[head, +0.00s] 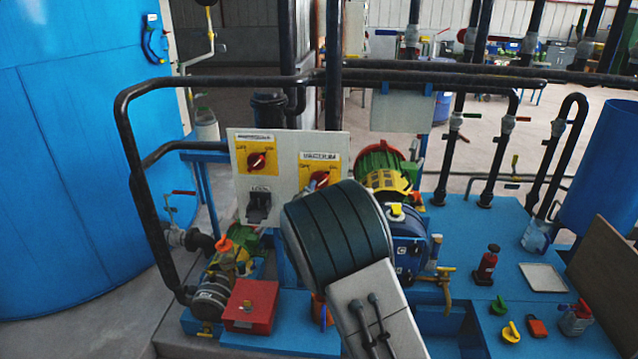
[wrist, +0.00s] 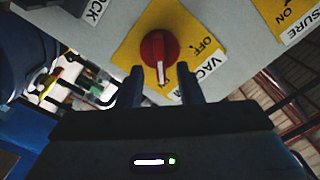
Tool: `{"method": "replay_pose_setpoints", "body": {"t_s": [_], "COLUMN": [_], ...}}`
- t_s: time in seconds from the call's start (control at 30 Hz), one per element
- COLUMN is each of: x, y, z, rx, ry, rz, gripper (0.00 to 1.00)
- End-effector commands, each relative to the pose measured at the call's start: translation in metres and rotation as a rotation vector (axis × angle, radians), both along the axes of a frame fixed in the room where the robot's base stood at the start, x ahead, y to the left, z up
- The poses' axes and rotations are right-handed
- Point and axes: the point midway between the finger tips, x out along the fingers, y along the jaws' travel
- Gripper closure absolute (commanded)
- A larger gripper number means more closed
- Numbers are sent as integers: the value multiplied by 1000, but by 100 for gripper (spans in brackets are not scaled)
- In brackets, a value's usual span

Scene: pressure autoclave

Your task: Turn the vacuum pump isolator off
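The vacuum isolator is a red rotary knob (wrist: 158,50) on a yellow plate marked OFF and ON, with a VACUUM label. In the wrist view its white pointer points down the picture, toward the ON mark. In the head view the knob (head: 319,180) shows just above my arm, which hides the lower part of its plate. My gripper (wrist: 161,86) is open, its two dark fingers apart on either side of the knob's pointer end in the picture. I cannot tell whether they touch it. The gripper is hidden behind my arm in the head view.
A similar red pressure knob (head: 257,161) sits to the left on the same grey panel (head: 285,143), above a black lock switch (head: 259,205). Black pipes (head: 230,83) run above and left of the panel. A pump with a yellow guard (head: 388,182) stands close at right.

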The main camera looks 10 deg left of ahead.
Motion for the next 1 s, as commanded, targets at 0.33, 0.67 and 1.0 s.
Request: {"method": "replay_pose_setpoints", "body": {"t_s": [0.33,0.67,1.0], "x": [29,30,30], "y": [0,0,0], "z": [0,0,-1], "rx": [-2,-1,-8], "ry": [0,0,1], "rz": [0,0,1], "gripper": [67,81,100]}}
